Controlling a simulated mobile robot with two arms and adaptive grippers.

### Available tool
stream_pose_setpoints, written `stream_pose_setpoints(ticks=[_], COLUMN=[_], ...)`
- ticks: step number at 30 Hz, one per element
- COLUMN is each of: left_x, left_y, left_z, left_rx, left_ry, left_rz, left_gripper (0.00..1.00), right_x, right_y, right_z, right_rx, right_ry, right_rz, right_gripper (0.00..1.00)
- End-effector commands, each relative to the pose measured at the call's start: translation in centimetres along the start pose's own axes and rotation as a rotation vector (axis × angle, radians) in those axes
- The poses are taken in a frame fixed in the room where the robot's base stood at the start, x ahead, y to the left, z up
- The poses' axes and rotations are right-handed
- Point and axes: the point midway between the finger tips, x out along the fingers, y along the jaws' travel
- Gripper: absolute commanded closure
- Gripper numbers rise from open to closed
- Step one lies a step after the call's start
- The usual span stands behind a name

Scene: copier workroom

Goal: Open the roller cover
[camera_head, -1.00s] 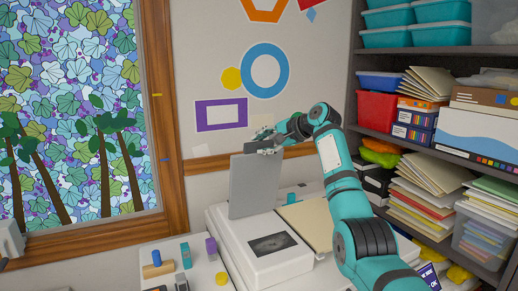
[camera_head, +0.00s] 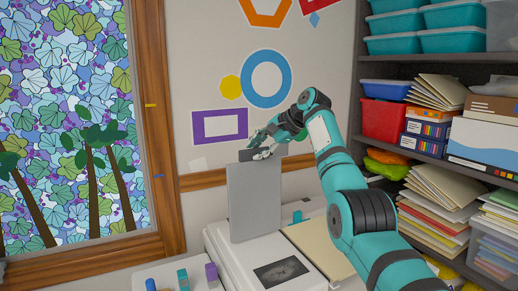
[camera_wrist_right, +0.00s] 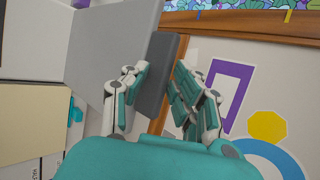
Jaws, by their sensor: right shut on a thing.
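The roller cover looks like a flat grey panel (camera_head: 254,203) standing upright at the back of a white machine (camera_head: 231,258). My right gripper (camera_head: 262,150) is at its top edge, coming over from the right. In the right wrist view the gripper (camera_wrist_right: 160,95) has its fingers on either side of a dark grey strip (camera_wrist_right: 163,70) along the edge of the grey panel (camera_wrist_right: 105,60). It is shut on that edge. The contact itself is partly hidden by the fingers. My left gripper is not in view.
A tan folder or sheet (camera_head: 318,245) lies right of the panel. Small coloured items (camera_head: 183,279) stand on a surface at front left. A shelf unit with red bin (camera_head: 383,120) and paper stacks rises on the right. The wall is close behind.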

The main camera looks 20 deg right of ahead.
Motion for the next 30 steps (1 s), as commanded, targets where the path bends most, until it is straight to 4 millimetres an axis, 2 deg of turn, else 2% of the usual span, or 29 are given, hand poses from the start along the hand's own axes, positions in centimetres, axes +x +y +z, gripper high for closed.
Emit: stream_pose_setpoints(ticks=[1, 2, 4, 13, 17, 30], left_x=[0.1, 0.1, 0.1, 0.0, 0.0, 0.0], left_y=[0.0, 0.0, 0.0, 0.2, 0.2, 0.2], left_z=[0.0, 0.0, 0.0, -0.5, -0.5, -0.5], left_rx=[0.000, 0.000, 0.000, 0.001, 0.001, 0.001], left_ry=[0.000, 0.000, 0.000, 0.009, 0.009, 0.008], left_rz=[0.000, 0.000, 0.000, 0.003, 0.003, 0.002], left_gripper=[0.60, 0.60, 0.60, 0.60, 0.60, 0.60], right_x=[0.8, 0.8, 0.8, 0.4, -0.6, -9.0], right_y=[0.8, 0.8, 0.7, 0.4, 0.2, 0.1], right_z=[-0.1, -0.1, -0.1, 0.0, -0.1, -0.2], right_rx=[0.001, 0.002, 0.002, 0.001, 0.000, 0.002], right_ry=[-0.003, -0.003, -0.003, -0.002, -0.001, -0.001], right_rz=[0.023, 0.023, 0.021, 0.010, 0.004, 0.011], right_gripper=[1.00, 0.70, 0.63, 0.63, 0.63, 0.63])
